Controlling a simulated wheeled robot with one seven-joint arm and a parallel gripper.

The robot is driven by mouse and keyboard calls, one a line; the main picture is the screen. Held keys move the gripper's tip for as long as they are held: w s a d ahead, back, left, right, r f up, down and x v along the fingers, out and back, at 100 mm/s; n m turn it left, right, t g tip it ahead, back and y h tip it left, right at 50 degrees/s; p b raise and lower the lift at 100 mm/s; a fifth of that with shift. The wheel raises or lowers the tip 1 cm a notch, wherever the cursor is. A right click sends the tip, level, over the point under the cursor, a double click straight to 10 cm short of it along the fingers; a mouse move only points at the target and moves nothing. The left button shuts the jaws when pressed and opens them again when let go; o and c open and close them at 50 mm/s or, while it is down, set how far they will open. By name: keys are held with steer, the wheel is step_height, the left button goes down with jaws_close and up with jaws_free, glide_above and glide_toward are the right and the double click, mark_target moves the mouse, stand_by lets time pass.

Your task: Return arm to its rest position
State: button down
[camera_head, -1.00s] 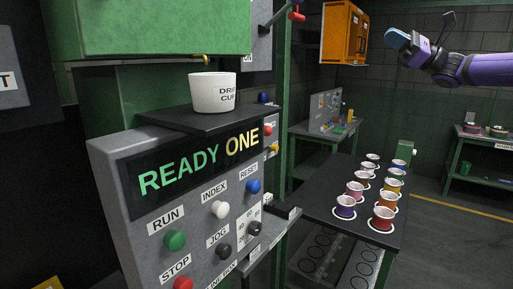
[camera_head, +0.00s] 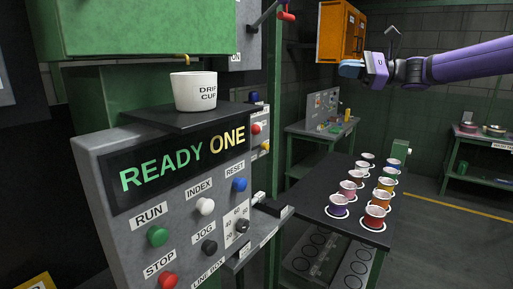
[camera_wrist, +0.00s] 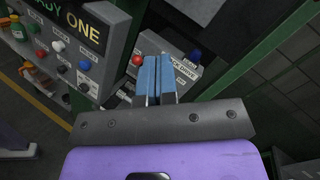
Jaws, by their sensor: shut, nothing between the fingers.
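My gripper (camera_head: 350,69) is up at the right in the head view, in the air in front of the orange cabinet and above the cup table. My purple arm reaches in from the right edge. In the wrist view my gripper (camera_wrist: 157,62) shows its two blue fingers side by side, shut with nothing between them. Beyond the fingertips there is a grey control box (camera_wrist: 186,70) with a red button and a label; my fingers hide part of it.
The panel reading "READY ONE" (camera_head: 150,214) stands at the left, with a white drip cup (camera_head: 194,92) on its shelf. Several coloured cups stand on a dark table (camera_head: 318,196). An orange cabinet (camera_head: 338,34) hangs behind my gripper. Open floor lies at the right.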

steer(key=s+a+f+n+g+h, duration=0.1)
steer(key=s+a+f+n+h, duration=0.2)
steer(key=s+a+f+h, duration=0.3)
steer(key=s+a+f+n+g+h, duration=0.1)
steer(key=s+a+f+n+h, duration=0.2)
steer(key=s+f, duration=0.45)
steer(key=s+d+n+t+h, duration=0.1)
steer(key=s+d+n+h, duration=0.1)
steer(key=s+d, duration=0.3)
steer(key=s+d+f+n+t+h, duration=0.1)
steer(key=s+d+h, duration=0.3)
steer(key=s, duration=0.8)
steer(key=s+d+f+n+t+h, duration=0.1)
steer(key=s+d+n+t+h, duration=0.1)
steer(key=s+d, duration=0.4)
steer(key=s+n+h, duration=0.1)
steer(key=s, duration=0.1)
steer(key=shift+s+d+f+n, duration=0.15)
steer(key=shift+s+d+n, duration=0.15)
steer(key=shift+s+n, duration=0.1)
